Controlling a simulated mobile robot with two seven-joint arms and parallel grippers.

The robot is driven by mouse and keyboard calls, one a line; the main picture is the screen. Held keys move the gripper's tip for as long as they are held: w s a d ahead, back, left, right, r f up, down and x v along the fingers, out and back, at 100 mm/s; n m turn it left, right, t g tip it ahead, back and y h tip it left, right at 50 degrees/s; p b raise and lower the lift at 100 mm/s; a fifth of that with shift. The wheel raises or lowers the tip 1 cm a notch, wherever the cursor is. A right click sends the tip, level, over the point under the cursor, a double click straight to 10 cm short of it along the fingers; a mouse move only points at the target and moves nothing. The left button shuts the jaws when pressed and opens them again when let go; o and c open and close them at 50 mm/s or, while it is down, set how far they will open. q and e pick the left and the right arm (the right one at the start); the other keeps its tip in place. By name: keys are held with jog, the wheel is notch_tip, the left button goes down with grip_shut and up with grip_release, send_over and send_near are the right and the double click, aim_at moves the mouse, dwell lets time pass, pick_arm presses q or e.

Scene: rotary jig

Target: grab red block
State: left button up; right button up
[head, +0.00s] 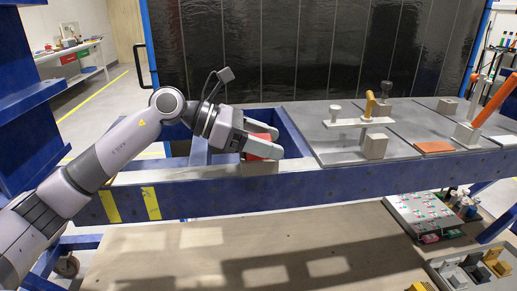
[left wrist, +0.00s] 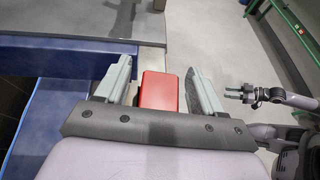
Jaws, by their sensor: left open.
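The red block (head: 262,140) sits on the edge of the blue frame, atop a grey block (head: 259,168), in the head view. My left gripper (head: 262,141) is open around it, one finger on the far side and one on the near side. In the left wrist view the red block (left wrist: 158,91) stands between the two fingers of the left gripper (left wrist: 160,88), with visible gaps on both sides. The near finger hides part of the block in the head view. A gripper at the right of the left wrist view (left wrist: 252,96) appears to be my right one, held away over the floor.
A blue steel frame (head: 300,178) runs across the view. Grey plates (head: 340,147) to the right carry clamps, including one with a yellow handle (head: 370,104) and one with an orange handle (head: 495,100). A red-orange plate (head: 434,148) lies flat there. A wooden board (head: 250,255) lies below.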

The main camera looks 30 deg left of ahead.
pick_arm(q)
jog(key=shift+w+d, duration=0.1)
jog(key=shift+c, duration=0.3)
jog(key=c, duration=1)
grip_shut()
jog(key=shift+r, duration=0.1)
